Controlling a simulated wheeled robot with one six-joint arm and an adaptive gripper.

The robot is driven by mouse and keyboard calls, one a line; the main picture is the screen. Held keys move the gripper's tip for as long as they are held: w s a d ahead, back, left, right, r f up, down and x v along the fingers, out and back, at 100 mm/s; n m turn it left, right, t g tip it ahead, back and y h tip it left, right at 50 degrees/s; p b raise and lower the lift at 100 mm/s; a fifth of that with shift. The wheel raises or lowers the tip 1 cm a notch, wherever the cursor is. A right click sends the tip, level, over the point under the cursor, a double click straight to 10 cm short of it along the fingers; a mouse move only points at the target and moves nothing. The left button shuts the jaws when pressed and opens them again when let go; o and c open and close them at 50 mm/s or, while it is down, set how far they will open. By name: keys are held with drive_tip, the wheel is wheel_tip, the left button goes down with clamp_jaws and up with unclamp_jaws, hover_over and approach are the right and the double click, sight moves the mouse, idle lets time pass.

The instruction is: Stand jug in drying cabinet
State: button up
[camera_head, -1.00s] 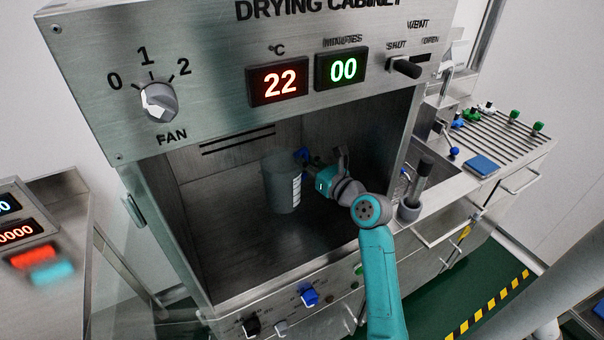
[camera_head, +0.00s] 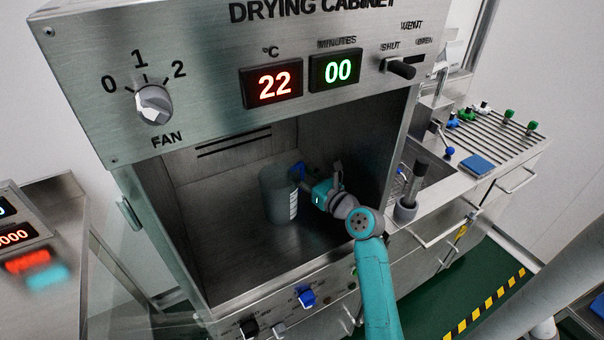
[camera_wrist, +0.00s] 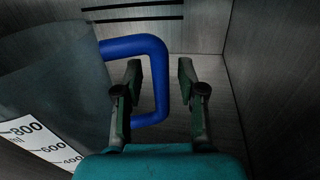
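The grey, see-through jug (camera_head: 277,195) stands upright inside the drying cabinet (camera_head: 180,215), apparently on its floor. Its blue handle (camera_head: 297,171) points right, toward my gripper (camera_head: 310,187). In the wrist view the jug (camera_wrist: 50,80) fills the left side, with a white scale label, and its base is out of frame. My gripper (camera_wrist: 158,75) is open. The upright bar of the blue handle (camera_wrist: 161,85) shows in the gap between the fingers, with space on both sides. I cannot tell how deep the bar sits between them.
The cabinet front is open, with a control panel (camera_head: 240,85) above the opening. The cabinet's right wall (camera_wrist: 270,60) is close to my gripper. The cabinet floor left of the jug is clear. A sink and a ribbed drainer (camera_head: 500,140) are on the right.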

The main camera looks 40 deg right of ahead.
drive_tip(key=shift+r, duration=0.15)
drive_tip(key=s, duration=0.8)
drive_tip(key=s+a, duration=0.1)
drive_tip(key=s, duration=0.3)
idle(0.4)
